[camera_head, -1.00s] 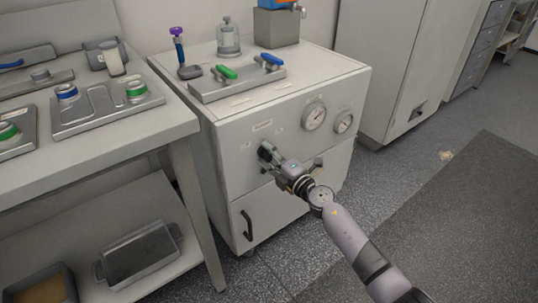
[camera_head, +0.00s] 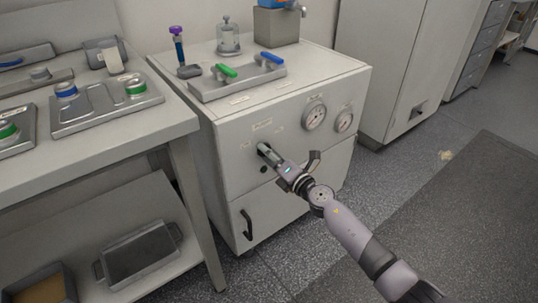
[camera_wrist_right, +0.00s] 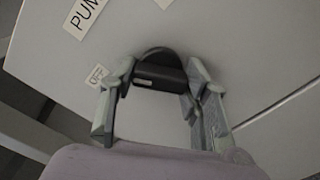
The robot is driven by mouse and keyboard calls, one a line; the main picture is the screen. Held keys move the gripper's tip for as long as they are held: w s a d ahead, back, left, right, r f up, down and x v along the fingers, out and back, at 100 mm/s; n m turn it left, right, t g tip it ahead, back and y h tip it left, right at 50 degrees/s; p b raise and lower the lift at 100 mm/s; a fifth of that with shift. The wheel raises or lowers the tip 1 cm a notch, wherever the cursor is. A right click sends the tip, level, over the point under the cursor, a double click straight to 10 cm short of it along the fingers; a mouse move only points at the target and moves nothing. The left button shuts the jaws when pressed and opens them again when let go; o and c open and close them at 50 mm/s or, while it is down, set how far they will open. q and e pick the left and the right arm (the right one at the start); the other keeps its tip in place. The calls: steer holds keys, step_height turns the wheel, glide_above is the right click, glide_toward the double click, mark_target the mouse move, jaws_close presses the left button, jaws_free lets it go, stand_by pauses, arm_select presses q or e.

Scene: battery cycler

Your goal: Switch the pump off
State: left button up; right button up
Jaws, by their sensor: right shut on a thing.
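The pump knob (camera_wrist_right: 158,72) is a black rotary knob with a raised bar on the cabinet front. A white mark shows on the left part of its bar in the right wrist view, the side where the OFF label (camera_wrist_right: 97,76) lies. A PUMP label (camera_wrist_right: 84,16) is partly in view above it. My right gripper (camera_wrist_right: 158,88) has its fingers on both sides of the knob and is shut on it. In the head view my right gripper (camera_head: 268,152) is against the cabinet front and hides most of the knob. My left gripper is out of view.
The white cabinet (camera_head: 235,150) carries two round gauges (camera_head: 314,116) right of my gripper. Green and blue valve handles (camera_head: 226,71) sit on top. A bench (camera_head: 120,140) with trays stands at left. Floor is clear at right.

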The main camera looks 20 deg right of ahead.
steer(key=shift+f, duration=0.1)
steer(key=o, duration=1.2)
steer(key=shift+c, duration=0.2)
steer(key=v, duration=1.2)
